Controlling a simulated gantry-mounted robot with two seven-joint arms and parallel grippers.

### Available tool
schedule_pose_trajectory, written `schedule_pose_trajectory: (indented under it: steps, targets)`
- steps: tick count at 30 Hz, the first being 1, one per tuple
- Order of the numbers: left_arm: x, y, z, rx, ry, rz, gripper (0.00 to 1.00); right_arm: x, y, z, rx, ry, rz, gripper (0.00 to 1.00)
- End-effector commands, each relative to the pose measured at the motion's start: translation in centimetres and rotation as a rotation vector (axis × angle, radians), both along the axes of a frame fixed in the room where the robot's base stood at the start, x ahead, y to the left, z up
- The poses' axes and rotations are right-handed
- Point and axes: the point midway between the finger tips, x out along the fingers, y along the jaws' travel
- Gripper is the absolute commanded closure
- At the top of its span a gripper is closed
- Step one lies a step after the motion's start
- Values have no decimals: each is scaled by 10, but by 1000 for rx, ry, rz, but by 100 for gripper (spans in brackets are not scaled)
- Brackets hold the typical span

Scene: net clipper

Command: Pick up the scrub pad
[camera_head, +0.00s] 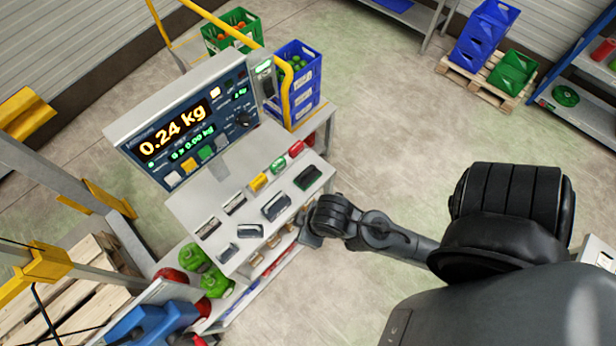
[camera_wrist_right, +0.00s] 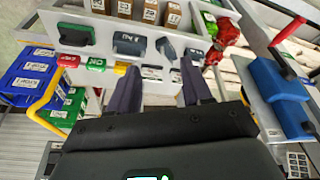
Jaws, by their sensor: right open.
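I cannot tell for sure which piece is the scrub pad. The likeliest is a flat dark block with a green edge (camera_head: 307,177), lying at the right end of the grey shelf (camera_head: 230,185) below the display. It also shows at the upper left of the right wrist view (camera_wrist_right: 75,33). My right gripper (camera_head: 307,230) is at the shelf's front edge, apart from that block, beside a dark grey piece (camera_head: 275,207). In the right wrist view its two fingers (camera_wrist_right: 161,88) are spread, with nothing held between them. My left gripper is not in view.
Red (camera_head: 296,148), green (camera_head: 278,165) and yellow (camera_head: 258,182) blocks lie behind the dark pieces. The display console (camera_head: 185,130) rises behind the shelf. Blue crates (camera_head: 300,75) and a yellow rail (camera_head: 288,95) stand close at its right.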

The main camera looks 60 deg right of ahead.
Motion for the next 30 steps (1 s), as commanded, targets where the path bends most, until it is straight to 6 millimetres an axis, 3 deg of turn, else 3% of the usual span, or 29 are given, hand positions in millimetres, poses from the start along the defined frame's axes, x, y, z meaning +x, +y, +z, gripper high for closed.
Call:
schedule_pose_trajectory:
  steps: [1, 6, 19, 22, 25, 28, 30]
  targets:
    - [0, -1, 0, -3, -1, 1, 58, 0, 0, 0, 0, 0, 0, 42]
    - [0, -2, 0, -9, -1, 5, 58, 0, 0, 0, -1, 0, -1, 17]
    - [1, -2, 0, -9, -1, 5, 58, 0, 5, -7, -22, 0, 67, 17]
    - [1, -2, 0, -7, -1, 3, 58, -8, 11, -34, -64, 52, 181, 17]
    - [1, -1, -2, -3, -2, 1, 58, -20, 9, -81, -137, 134, 363, 17]
    - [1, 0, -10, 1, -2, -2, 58, -23, -10, -135, -227, 221, 581, 17]
    - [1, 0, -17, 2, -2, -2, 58, -20, -33, -169, -290, 283, 733, 17]
